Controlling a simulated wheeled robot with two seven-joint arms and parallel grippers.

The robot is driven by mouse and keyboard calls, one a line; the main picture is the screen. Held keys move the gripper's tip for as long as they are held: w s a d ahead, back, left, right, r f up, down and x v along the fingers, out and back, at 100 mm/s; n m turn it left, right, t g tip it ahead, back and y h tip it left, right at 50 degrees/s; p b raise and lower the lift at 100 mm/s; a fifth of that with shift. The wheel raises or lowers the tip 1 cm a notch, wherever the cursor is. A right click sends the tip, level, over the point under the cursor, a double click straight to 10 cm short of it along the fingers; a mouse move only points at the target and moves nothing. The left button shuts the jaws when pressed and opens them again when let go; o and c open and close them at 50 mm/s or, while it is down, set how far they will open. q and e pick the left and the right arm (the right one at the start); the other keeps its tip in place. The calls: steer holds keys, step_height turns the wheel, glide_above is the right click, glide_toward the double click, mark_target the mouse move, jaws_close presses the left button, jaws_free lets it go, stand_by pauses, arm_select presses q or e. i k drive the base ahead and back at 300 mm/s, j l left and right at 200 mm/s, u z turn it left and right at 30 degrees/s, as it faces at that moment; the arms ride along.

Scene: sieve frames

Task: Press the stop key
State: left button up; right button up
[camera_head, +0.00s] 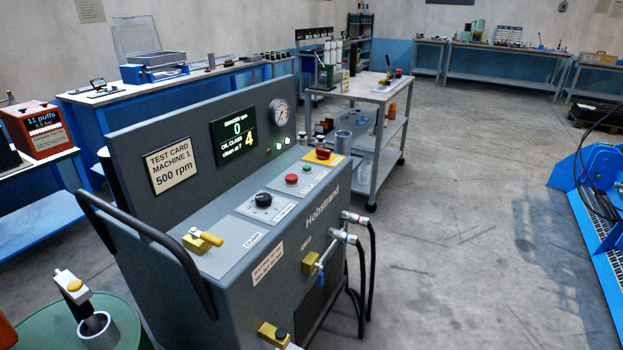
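The grey machine (215,150) stands upright in the middle left, with a sloping control panel. On the panel are a red button (291,179), a green button (307,169) beside it and a larger red button on a yellow base (323,154). Their labels are too small to read, so I cannot tell which is marked stop. A black knob (263,199) and a brass lever (207,239) sit nearer. The display (235,136) shows a green 0 and a yellow 4. A card (173,171) reads 500 rpm. Neither of my grippers is in view.
A black handle (150,235) rises at the machine's left side. Hoses (366,250) hang from its right front. A green drum (60,325) stands at lower left, a trolley (372,100) behind the machine. A blue machine (590,190) stands at right. The floor between is clear.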

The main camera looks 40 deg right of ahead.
mark_target(291, 178)
steer(key=z, duration=1.2)
